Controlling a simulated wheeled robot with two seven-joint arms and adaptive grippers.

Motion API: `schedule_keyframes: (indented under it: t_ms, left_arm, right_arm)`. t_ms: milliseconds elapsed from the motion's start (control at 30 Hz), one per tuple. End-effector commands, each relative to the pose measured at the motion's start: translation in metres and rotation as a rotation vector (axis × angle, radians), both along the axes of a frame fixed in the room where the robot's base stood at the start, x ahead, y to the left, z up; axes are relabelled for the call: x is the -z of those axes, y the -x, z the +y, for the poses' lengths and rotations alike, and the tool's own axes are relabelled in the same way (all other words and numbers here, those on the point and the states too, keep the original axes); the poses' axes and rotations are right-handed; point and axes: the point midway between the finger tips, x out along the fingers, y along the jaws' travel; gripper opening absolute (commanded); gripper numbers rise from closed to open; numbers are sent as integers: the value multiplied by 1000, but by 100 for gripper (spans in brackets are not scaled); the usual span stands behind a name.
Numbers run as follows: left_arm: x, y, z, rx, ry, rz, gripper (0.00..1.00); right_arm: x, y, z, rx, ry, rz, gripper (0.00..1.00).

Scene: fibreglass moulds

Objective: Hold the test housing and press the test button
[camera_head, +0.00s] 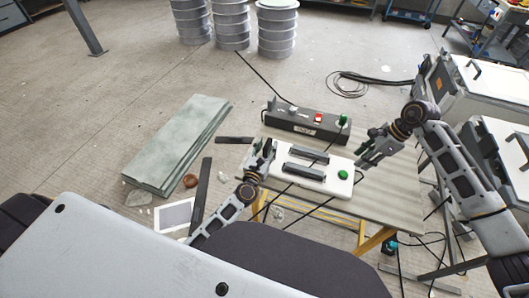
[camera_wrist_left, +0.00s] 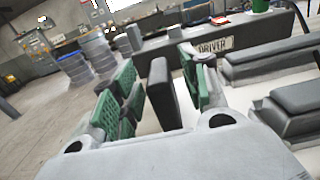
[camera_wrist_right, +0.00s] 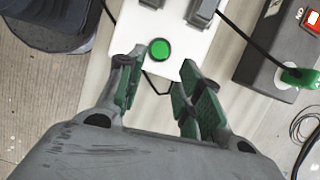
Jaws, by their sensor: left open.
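The test housing (camera_head: 318,182) is a white plate with two dark raised bars, lying on the table. Its green test button (camera_head: 343,174) is at the right end. My left gripper (camera_head: 263,153) is open at the housing's left end. In the left wrist view a dark upright bar (camera_wrist_left: 161,95) stands between its green-padded fingers; I cannot tell whether they touch it. My right gripper (camera_head: 364,151) is open and empty, to the right of the housing. In the right wrist view the green button (camera_wrist_right: 159,51) appears between and just beyond its fingertips.
A dark driver box (camera_head: 300,122) with a red switch and green plug stands behind the housing. The table's (camera_head: 395,185) right part is clear. White cases (camera_head: 480,85) stand at the right. Grey-green slabs (camera_head: 180,145) lie at left.

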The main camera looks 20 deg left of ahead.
Motion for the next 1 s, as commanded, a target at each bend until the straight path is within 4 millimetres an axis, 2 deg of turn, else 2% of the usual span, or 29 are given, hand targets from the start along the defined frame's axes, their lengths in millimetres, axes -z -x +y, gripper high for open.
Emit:
schedule_keyframes:
  t_ms: [200,567,933,1000]
  left_arm:
    - [0,-11,0,0,1,0,45]
    - [0,-13,0,0,1,0,45]
    - [0,-13,0,0,1,0,0]
    - [0,-13,0,0,1,0,0]
  right_arm:
    - [0,0,0,0,0,0,36]
    - [0,0,0,0,0,0,36]
    - [0,0,0,0,0,0,36]
    - [0,0,0,0,0,0,36]
